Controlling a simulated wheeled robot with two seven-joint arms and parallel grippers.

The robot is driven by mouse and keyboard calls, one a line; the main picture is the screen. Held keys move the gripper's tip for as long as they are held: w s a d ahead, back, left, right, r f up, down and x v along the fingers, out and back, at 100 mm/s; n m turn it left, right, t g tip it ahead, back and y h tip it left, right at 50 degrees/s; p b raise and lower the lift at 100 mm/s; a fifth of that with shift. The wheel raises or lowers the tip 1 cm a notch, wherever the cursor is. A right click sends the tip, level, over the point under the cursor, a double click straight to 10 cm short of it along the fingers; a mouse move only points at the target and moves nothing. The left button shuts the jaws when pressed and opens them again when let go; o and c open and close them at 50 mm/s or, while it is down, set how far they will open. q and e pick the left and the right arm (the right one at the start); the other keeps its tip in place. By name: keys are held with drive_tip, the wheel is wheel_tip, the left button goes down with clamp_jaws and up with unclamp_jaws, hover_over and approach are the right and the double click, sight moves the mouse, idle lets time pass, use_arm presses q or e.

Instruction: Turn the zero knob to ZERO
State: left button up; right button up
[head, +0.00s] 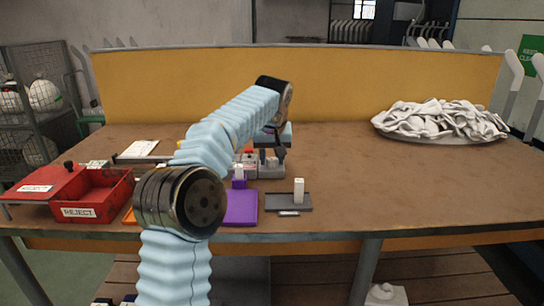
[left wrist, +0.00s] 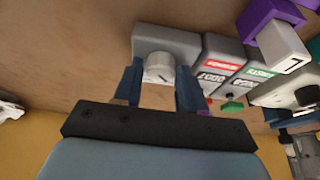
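The zero knob (left wrist: 158,67) is a pale round dial with a dark mark on its face, on a grey box (left wrist: 185,42) in the left wrist view. My left gripper (left wrist: 159,72) has one blue finger on each side of the knob. The fingertips look very close to its sides; I cannot tell whether they touch it. In the head view my left gripper (head: 276,153) points down over the grey units (head: 268,172) at mid-table, and the knob is hard to make out there. My right gripper is not in view.
Grey units with a red label (left wrist: 221,64) and a green label (left wrist: 258,72) stand beside the knob box. A purple block (head: 240,208), a dark stand with a white post (head: 299,190) and a red REJECT bin (head: 88,212) are nearby. A sock pile (head: 440,119) lies right; the table between is clear.

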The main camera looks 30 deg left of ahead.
use_arm(q)
drive_tip(key=c, duration=0.6)
drive_tip(key=shift+c, duration=0.2)
drive_tip(key=shift+m, duration=0.4)
drive_tip(key=m+h, duration=0.1)
drive_tip(key=m, duration=0.2)
drive_tip(key=shift+a+m+t+h, duration=0.2)
drive_tip(key=shift+m+t+h, duration=0.1)
drive_tip(key=shift+h, duration=0.1)
drive_tip(key=m+h, duration=0.1)
drive_tip(key=m, duration=0.2)
drive_tip(key=shift+a+m, duration=0.1)
drive_tip(key=shift+m, duration=0.2)
drive_tip(key=m+h, duration=0.2)
drive_tip(key=m, duration=0.2)
drive_tip(key=shift+a+m, duration=0.1)
drive_tip(key=shift+m, duration=0.2)
drive_tip(key=m+g+h, duration=0.1)
drive_tip(key=m, duration=0.2)
drive_tip(key=shift+w, duration=0.1)
drive_tip(key=shift+m+g, duration=0.3)
drive_tip(key=shift+m, duration=0.3)
